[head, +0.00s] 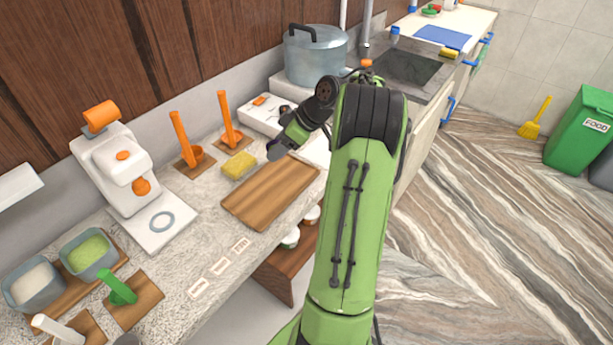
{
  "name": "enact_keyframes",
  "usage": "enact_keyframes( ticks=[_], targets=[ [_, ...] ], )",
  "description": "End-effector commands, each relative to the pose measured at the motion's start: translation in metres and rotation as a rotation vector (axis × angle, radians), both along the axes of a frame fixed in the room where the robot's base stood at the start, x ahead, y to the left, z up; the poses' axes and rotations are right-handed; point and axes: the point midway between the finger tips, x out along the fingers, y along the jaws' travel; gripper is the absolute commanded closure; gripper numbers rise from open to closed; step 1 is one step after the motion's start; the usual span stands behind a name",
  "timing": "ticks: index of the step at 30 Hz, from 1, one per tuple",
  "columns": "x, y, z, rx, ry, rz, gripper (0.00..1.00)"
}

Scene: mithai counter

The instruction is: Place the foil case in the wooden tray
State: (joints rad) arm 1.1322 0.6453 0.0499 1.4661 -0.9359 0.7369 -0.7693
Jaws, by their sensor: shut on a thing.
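The wooden tray (262,195) lies on the speckled counter, left of my arm, and looks empty. My gripper (278,149) is above the counter by the tray's far edge, next to the yellow sponge. It is shut, and a small grey shape at its tip is the foil case as far as I can tell. The wrist and the small size of the view hide most of the foil case. I cannot tell how high my gripper is above the counter.
A steel pot (315,58) stands on a stove at the back. A white machine (126,175) stands left. Small labels (220,266) line the front counter.

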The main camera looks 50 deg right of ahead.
Motion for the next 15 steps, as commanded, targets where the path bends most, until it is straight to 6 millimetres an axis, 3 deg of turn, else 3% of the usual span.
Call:
enact_keyframes(
  ticks=[15],
  targets=[
    [0.003,0.003,-0.091,0.005,0.001,0.003,0.74]
  ],
)
